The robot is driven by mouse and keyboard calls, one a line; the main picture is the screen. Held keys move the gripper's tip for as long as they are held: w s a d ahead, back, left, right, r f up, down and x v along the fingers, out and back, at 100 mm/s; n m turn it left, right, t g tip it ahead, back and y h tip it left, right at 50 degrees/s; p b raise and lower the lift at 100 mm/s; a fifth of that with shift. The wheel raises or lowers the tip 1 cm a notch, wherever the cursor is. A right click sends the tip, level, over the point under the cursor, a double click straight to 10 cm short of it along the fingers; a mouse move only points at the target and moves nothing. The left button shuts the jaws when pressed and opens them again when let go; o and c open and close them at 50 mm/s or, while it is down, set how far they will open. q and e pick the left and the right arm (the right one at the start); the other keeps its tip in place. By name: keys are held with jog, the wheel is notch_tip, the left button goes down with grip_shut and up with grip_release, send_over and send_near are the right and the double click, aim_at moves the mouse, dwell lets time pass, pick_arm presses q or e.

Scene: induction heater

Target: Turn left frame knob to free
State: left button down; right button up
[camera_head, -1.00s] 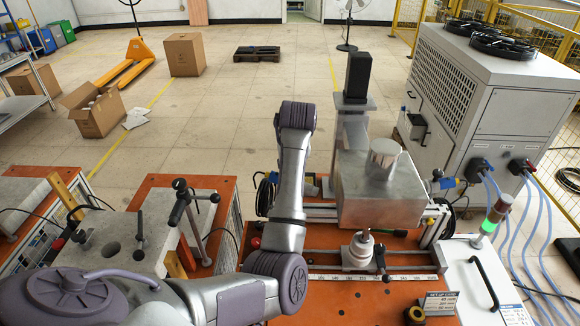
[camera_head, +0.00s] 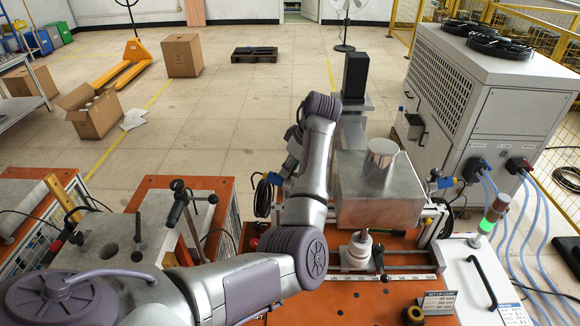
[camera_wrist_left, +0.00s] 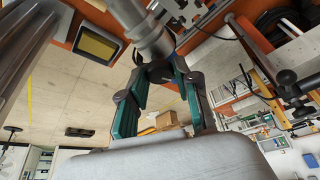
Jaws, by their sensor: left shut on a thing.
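My left arm comes in from the lower left and reaches over the orange bench to the left side of the metal block (camera_head: 375,200). My left gripper (camera_head: 290,165) is mostly behind its own wrist, beside a blue part (camera_head: 273,178) at the left of the frame. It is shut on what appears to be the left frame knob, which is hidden. A similar blue part with a black knob (camera_head: 437,176) shows right of the block. My right gripper is out of view.
A white spindle-like piece (camera_head: 361,246) stands on the orange bench (camera_head: 345,300) in front of the block. A black column (camera_head: 356,76) rises behind it. A large white chiller (camera_head: 490,100) is at the right, and a second bench (camera_head: 160,212) with levers at the left.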

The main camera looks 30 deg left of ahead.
pick_arm(q)
jog(key=shift+n, duration=0.4)
jog(key=c, duration=0.8)
grip_release()
jog(key=v, duration=1.2)
jog(key=shift+w, duration=0.15)
